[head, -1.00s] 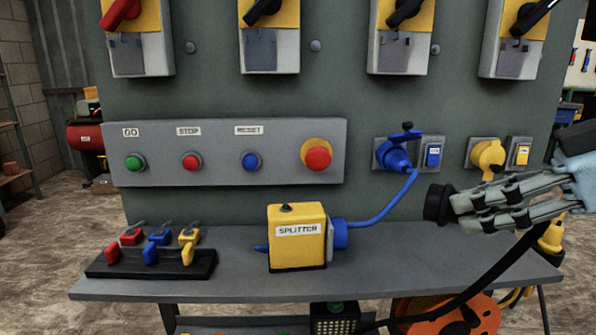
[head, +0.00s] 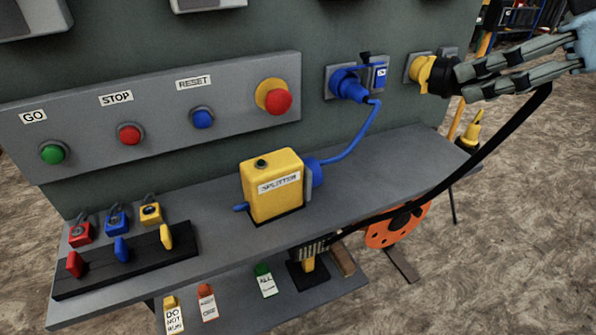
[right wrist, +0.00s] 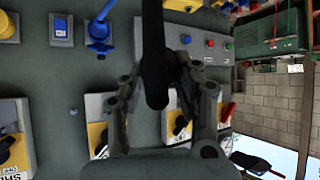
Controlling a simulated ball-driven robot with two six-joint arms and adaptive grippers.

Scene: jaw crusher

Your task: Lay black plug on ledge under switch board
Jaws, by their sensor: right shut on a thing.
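My right gripper (head: 460,82) is shut on the black plug (head: 440,77), at the right of the head view. The plug overlaps the right side of the yellow socket (head: 418,69) in that view; I cannot tell whether they touch. A black cable hangs from the gripper. In the right wrist view, the black plug (right wrist: 156,85) lies between the fingers, with its cable running up the picture. The grey ledge (head: 400,165) runs along the foot of the dark green switch board (head: 330,40), below the plug. My left gripper is not in view.
A yellow splitter box (head: 265,195) stands on the ledge, its blue cable running to the blue socket (head: 350,85). A black padlock rack (head: 130,262) fills the ledge's left end. The ledge right of the splitter is clear. An orange cable reel (head: 385,235) is below.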

